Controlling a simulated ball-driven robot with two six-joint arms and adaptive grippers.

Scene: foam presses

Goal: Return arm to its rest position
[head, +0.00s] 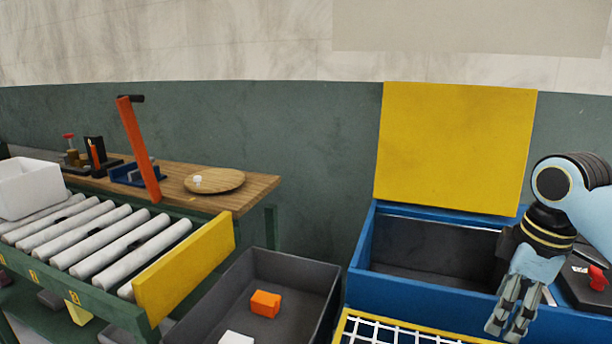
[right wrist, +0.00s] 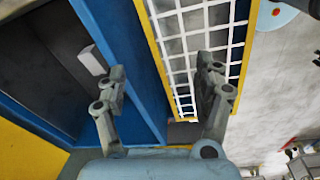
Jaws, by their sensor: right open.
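My right gripper (head: 512,305) hangs from the right arm at the right of the head view, in front of the blue box's front wall. In the right wrist view its two fingers (right wrist: 160,95) stand apart with nothing between them, above the blue wall and the white grid. The blue box (head: 440,292) has its yellow lid (head: 455,145) standing open. A small white block (right wrist: 92,60) lies inside the dark box in the right wrist view. My left gripper does not show.
A yellow-framed white grid (head: 400,333) lies before the box. A grey bin (head: 315,312) holds an orange block (head: 265,303) and a white block (head: 236,338). Left are a roller conveyor (head: 110,240) with a white bin (head: 28,188) and a wooden bench (head: 215,201) with an orange lever (head: 139,150).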

